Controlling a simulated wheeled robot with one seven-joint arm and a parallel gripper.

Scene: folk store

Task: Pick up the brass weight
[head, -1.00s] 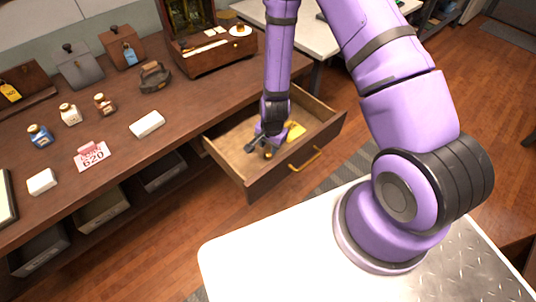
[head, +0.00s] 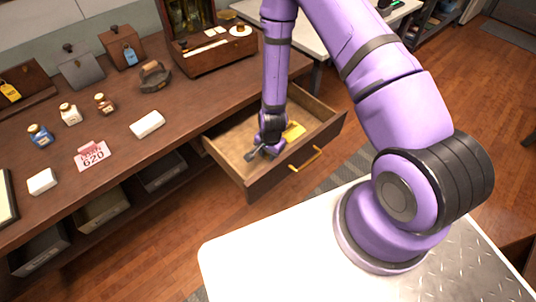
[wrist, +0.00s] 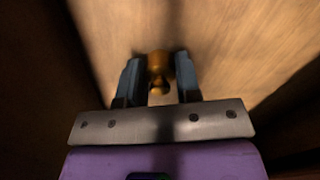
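The brass weight (wrist: 158,66) is a small golden knobbed piece in the wrist view, on the wooden floor of the open drawer (head: 226,146). My gripper (wrist: 158,75) reaches down into the drawer with its two fingers apart, one on each side of the weight. Narrow gaps seem to show between the fingers and the weight, though the view is blurred. In the head view my gripper (head: 262,152) is low in the drawer, and the weight is hidden by it.
A yellow item (head: 293,131) lies in the drawer beside my gripper. The drawer's walls and front with a brass handle (head: 305,160) surround it closely. The counter (head: 190,105) above holds bottles, white boxes, a pink tag and a wooden case.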

